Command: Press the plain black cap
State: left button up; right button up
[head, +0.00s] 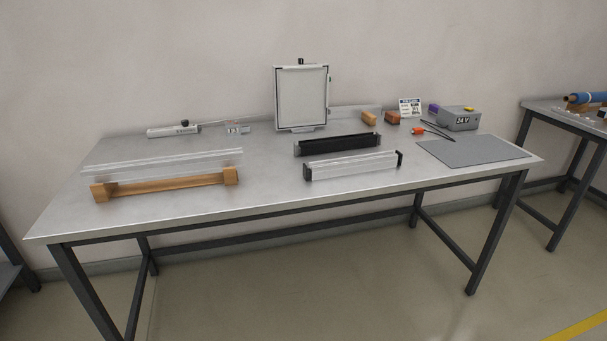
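A pale, clear-looking profile (352,166) lies on the table's front middle. It has a black cap on its right end (399,158) and a black cap on its left end (307,173). A small black knob (300,61) tops the upright lightbox frame (301,96). At this size I cannot tell which black piece is the plain cap. Neither of my grippers is in view.
A grey mat (474,151) lies at the right. Behind it stand a 24 V box (459,121), a cable with an orange end (418,131) and small blocks (392,118).

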aim_at(306, 173)
jog(key=i+l+u, duration=0.15)
jog(key=i+l, duration=0.4)
jog(key=i+l+u, duration=0.2)
jog(key=i+l, duration=0.4)
jog(key=i+l+u, duration=0.15)
jog(key=i+l, duration=0.4)
jog(key=l, duration=0.15)
